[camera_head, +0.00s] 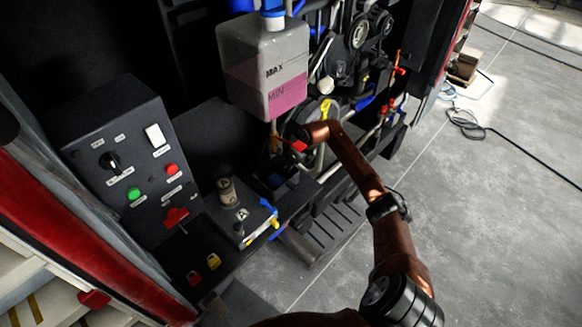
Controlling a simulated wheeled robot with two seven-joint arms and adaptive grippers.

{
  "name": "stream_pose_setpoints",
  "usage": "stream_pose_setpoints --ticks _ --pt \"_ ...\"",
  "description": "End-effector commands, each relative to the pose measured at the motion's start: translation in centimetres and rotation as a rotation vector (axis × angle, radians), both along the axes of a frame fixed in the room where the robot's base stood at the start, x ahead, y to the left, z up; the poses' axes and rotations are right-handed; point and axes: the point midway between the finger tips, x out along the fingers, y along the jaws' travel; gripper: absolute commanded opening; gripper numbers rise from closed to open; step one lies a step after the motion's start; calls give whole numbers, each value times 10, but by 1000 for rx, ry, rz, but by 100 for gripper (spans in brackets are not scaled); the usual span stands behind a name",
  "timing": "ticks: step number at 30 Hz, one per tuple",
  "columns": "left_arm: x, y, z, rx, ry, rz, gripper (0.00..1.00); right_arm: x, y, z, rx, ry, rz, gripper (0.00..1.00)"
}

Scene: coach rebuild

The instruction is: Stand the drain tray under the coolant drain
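The coolant tank (265,68), translucent with pink fluid near its MIN mark, hangs at the top centre. Below it is a brass-coloured drain fitting (274,138) with a red lever (293,145) beside it. My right arm reaches up from the lower right. My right gripper (303,133), small and dark, is close to the red lever at the arm's far end; its fingers are mostly hidden, and I cannot tell whether it touches anything. A dark slotted piece (328,232) lies low under the engine bay; I cannot tell whether it is the drain tray. My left gripper is out of view.
A control box (122,165) with green and red buttons stands at the left. A dark ledge holds a cylindrical can (228,192) and red and yellow padlocks (213,262). Hoses and pulleys (365,32) crowd behind my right arm. Grey floor (485,200) is open at right, with a black cable (475,128).

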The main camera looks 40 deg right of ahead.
Motion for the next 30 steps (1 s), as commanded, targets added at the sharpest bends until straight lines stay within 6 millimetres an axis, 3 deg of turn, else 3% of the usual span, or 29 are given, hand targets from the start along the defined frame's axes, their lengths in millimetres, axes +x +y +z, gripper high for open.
stream_pose_setpoints --ticks 15,21,30 --pt "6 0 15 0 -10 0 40 -37 -6 90 -5 0 1 22" --pt "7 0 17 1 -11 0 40 -44 -6 106 -2 1 0 22" --pt "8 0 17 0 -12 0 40 -44 -6 108 -1 0 0 22"
